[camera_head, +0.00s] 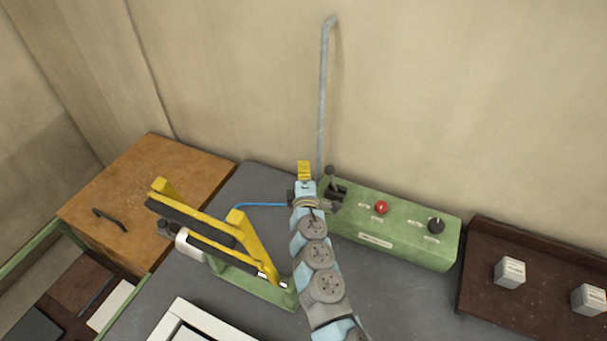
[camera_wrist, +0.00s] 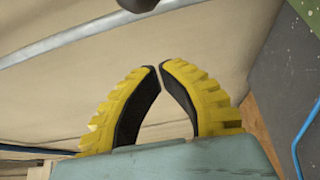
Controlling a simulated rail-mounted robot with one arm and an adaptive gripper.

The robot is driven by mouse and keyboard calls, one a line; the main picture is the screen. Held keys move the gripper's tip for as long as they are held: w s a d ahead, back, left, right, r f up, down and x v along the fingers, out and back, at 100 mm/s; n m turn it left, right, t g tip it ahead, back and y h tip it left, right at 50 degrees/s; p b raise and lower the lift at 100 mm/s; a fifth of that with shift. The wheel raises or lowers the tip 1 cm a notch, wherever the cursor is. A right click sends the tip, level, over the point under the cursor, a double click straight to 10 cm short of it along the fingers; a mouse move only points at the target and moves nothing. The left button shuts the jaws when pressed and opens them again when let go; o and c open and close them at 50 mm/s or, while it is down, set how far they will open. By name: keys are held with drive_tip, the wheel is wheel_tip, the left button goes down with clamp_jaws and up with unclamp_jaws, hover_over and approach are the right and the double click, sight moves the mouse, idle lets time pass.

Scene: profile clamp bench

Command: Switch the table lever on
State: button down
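The table lever (camera_head: 331,179) is a dark stick with a round knob, standing up from the left end of the green control box (camera_head: 400,248). My gripper (camera_head: 304,166) has yellow fingers and is just left of the lever in the head view, apparently not gripping it. In the wrist view my gripper (camera_wrist: 160,66) has its fingertips together with nothing between them. A dark rounded end, probably the lever knob (camera_wrist: 138,4), shows at the top edge of the wrist view, beyond the fingertips. My wrist partly hides the lever's surroundings in the head view.
The box also carries a red button (camera_head: 381,207) and a black rotary knob (camera_head: 436,226). A grey pipe (camera_head: 323,95) runs up the wall behind. A yellow clamp frame (camera_head: 250,245) stands left of my arm. A brown tray (camera_head: 540,260) with grey blocks is right.

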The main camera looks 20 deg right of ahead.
sight(332, 180)
drive_tip(key=shift+s+d, duration=0.45)
drive_tip(key=shift+d, duration=0.4)
drive_tip(key=shift+s+d, duration=0.4)
drive_tip(key=shift+d, duration=0.45)
drive_tip(key=shift+s+d+r+m, duration=0.15)
drive_tip(key=shift+m, duration=0.15)
